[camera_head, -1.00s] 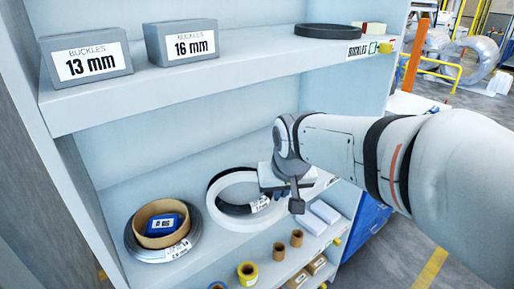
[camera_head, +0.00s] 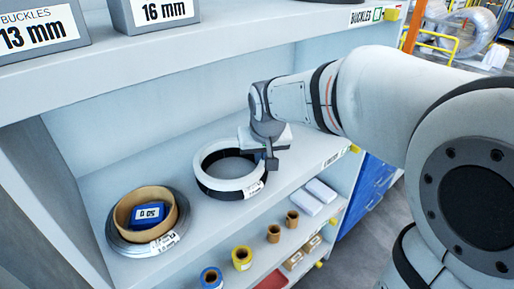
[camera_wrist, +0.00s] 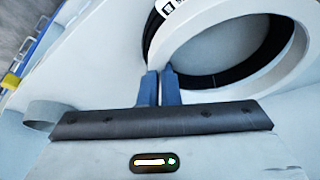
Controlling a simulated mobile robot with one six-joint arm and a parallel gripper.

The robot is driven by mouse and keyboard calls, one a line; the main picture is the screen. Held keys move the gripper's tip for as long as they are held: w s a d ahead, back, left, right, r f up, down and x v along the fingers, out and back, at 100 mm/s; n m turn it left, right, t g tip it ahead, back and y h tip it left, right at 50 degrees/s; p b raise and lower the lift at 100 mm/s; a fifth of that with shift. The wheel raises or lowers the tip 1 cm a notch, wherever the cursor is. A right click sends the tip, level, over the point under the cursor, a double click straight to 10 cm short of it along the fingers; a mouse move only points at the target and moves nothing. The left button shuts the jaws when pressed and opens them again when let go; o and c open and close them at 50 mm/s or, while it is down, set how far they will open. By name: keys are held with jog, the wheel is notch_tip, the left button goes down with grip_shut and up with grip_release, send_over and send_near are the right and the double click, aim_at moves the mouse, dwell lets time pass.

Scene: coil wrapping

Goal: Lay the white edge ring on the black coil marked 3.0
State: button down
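The white edge ring (camera_head: 231,184) lies over the black coil (camera_head: 216,194) on the middle shelf, nearly lined up with it. The coil's dark side shows below the ring at the front; any gap between them cannot be judged. The coil's label is too small to read. My gripper (camera_head: 263,163) is at the ring's right side. In the wrist view the blue fingers (camera_wrist: 159,76) stand close together at the rim of the white ring (camera_wrist: 180,33), seemingly pinching it. Black coil (camera_wrist: 243,67) shows through the ring's opening and beyond its upper left edge.
A grey coil (camera_head: 120,240) with a cardboard ring (camera_head: 160,230) and blue pack (camera_head: 149,214) stands left. The upper shelf (camera_head: 200,55) is overhead. Rolls (camera_head: 242,257) and white boxes (camera_head: 321,190) sit on the lower shelf in front.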

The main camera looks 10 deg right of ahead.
jog(key=shift+w+d+f, duration=0.1)
jog(key=shift+w+d, duration=0.05)
jog(key=shift+w, duration=0.15)
jog(key=shift+s+f, duration=0.15)
jog(key=shift+f+b, duration=0.4)
jog(key=shift+b, duration=0.05)
jog(key=c, duration=1.6)
grip_release()
jog(key=shift+c, duration=0.2)
jog(key=shift+r, duration=0.1)
